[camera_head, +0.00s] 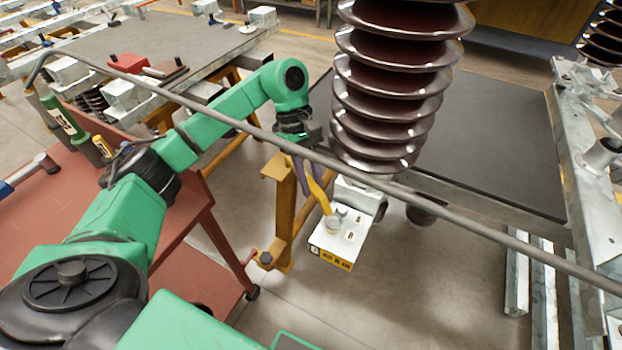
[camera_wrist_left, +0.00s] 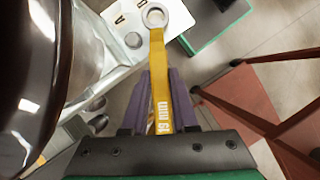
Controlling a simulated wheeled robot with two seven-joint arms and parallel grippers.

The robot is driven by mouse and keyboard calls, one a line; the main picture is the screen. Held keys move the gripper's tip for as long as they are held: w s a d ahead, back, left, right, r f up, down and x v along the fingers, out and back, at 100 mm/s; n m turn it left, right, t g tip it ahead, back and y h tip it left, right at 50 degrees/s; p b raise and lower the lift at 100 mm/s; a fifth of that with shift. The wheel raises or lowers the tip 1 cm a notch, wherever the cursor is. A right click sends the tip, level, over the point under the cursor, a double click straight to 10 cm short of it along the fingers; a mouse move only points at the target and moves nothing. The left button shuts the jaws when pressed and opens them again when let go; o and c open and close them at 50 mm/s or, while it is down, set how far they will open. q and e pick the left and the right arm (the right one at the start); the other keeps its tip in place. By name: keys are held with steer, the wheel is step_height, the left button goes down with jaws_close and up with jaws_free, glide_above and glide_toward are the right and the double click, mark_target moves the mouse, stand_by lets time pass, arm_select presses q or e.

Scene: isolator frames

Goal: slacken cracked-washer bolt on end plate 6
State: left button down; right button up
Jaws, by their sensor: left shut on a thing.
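My left gripper (camera_head: 302,172) is shut on a yellow ring spanner (camera_head: 319,194). Its purple fingers (camera_wrist_left: 160,88) clamp the spanner's shank (camera_wrist_left: 157,64), which bears "19 MM" lettering in the left wrist view. The spanner slants down to a pale metal end plate (camera_head: 323,244) under the ribbed brown insulator (camera_head: 393,95). A bolt head (camera_head: 333,223) sits on the plate near the spanner's lower end; I cannot tell whether the ring is around it. In the left wrist view the ring (camera_wrist_left: 155,16) looks empty, beside a bolt head (camera_wrist_left: 133,40). The plate's number and any washer crack are unreadable. My right gripper is out of view.
A long grey bar (camera_head: 480,232) crosses the head view in front of the insulator. A red trolley (camera_head: 185,265) stands at left, with a yellow frame post (camera_head: 282,215) beside the plate. Dark benches (camera_head: 490,140) lie behind. The floor below the plate is clear.

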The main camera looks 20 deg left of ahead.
arm_select(q)
steer(key=shift+f+b, duration=0.75)
steer(key=shift+f, duration=0.1)
arm_select(e)
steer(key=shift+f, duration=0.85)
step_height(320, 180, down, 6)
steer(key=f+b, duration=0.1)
steer(key=b, duration=0.6)
arm_select(q)
steer(key=s+r+n+t+b, duration=0.2)
steer(key=s+n+t, duration=0.3)
steer(key=s+n, duration=0.4)
steer(key=n, duration=0.3)
steer(key=shift+a+r+h+b, duration=0.15)
steer(key=shift+a+h+b, duration=0.15)
steer(key=shift+b, duration=0.05)
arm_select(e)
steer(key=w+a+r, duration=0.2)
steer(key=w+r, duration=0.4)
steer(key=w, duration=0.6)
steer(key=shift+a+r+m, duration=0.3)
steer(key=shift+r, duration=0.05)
